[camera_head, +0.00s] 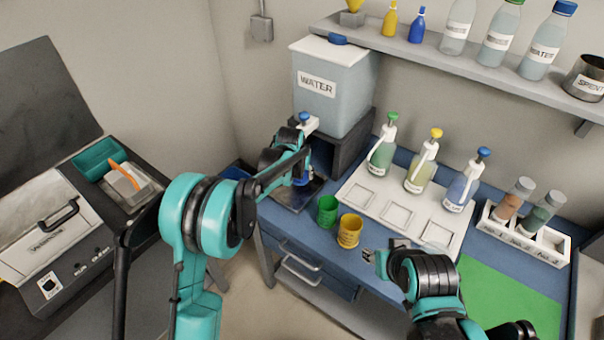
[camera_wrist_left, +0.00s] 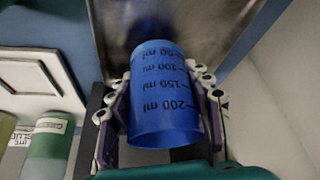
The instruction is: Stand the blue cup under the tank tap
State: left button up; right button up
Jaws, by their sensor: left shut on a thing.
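The blue cup (camera_wrist_left: 165,95), with dark ml marks, fills the middle of the left wrist view. My left gripper (camera_wrist_left: 160,105) is shut around its sides. In the head view my left gripper (camera_head: 302,165) reaches below the tap (camera_head: 306,122) of the white-lidded WATER tank (camera_head: 318,88). There the cup is mostly hidden by my arm, with a little blue showing. I cannot tell whether the cup touches the dark tray (camera_head: 288,196) below. My right gripper (camera_head: 376,258) is by the table's front edge, with no object seen in it; its finger opening is unclear.
A green cup (camera_head: 327,210) and a yellow cup (camera_head: 349,231) stand right of the tray. A vial rack (camera_head: 525,236) and a green mat (camera_head: 510,295) lie right. A bottle shelf (camera_head: 460,62) hangs above.

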pick_arm(q)
jog(key=w+f, duration=0.1)
jog(key=w+f+b, duration=0.1)
jog(key=w, duration=0.1)
jog(key=shift+w+d+f, duration=0.1)
jog(key=shift+d+f, duration=0.15)
jog(key=shift+d, duration=0.1)
jog(key=shift+r, duration=0.1)
jog(key=o, duration=1.2)
jog(key=shift+c, duration=0.2)
